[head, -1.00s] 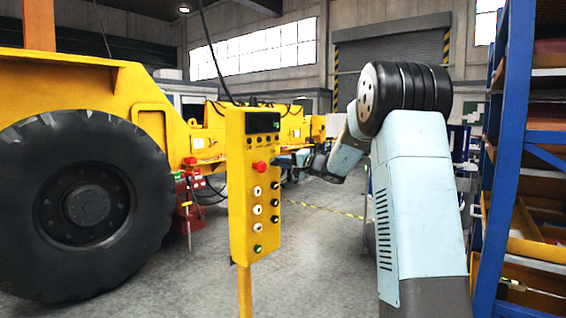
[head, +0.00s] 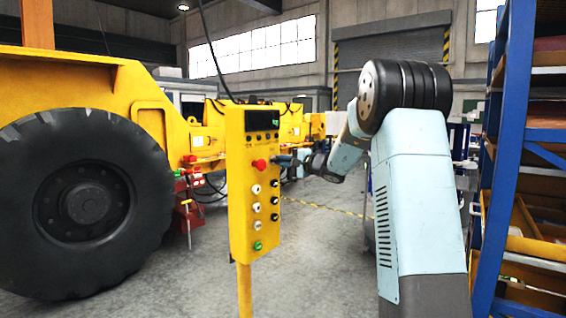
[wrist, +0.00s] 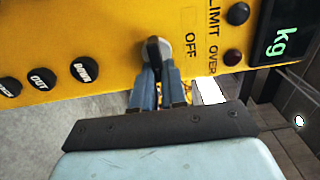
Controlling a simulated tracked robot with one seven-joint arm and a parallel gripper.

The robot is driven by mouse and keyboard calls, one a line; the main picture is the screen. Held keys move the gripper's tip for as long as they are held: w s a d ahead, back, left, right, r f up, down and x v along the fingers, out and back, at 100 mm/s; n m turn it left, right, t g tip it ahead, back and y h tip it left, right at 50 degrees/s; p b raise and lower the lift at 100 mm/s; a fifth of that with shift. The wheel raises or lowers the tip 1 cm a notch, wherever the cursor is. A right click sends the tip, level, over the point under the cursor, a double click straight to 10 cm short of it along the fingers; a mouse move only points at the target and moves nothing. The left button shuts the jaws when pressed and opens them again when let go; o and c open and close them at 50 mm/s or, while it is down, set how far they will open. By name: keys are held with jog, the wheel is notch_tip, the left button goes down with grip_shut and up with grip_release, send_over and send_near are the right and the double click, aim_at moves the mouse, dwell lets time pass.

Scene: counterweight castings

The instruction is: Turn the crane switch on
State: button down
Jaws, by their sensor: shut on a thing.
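The yellow control box (head: 252,200) stands on a yellow post in the middle of the head view. The fingers hide the handle's lower part. In the head view, my gripper (head: 285,160) is at the box's right edge, beside the red button, and the switch is hard to make out.
Black DOWN (wrist: 85,68) and OUT (wrist: 42,78) buttons sit left of the switch. A small dark red lamp (wrist: 232,57) and a kg display (wrist: 285,38) sit right. A large-wheeled yellow vehicle (head: 150,90) stands left, a blue shelf rack (head: 510,150) right.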

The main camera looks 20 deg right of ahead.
jog(key=c, duration=1.2)
grip_release()
jog(key=shift+w+d+f, duration=0.1)
jog(key=v, duration=1.4)
jog(key=s+a+f+n+g+h, duration=0.2)
jog(key=s+a+n+g, duration=0.5)
jog(key=s+a, duration=1.1)
jog(key=s+d+f+n+h, duration=0.1)
jog(key=s+f+h, duration=0.1)
jog(key=s, duration=0.5)
jog(key=s+d+f+n+g+h, duration=0.1)
jog(key=s+h, duration=0.3)
jog(key=s, duration=0.4)
jog(key=s+d+f+n+h, duration=0.1)
jog(key=s+d+f+h, duration=0.1)
jog(key=s, duration=0.6)
jog(key=shift+s+d+f+n+g+h, duration=0.15)
jog(key=shift+d+f+n+g+h, duration=0.25)
jog(key=shift+d+f, duration=0.3)
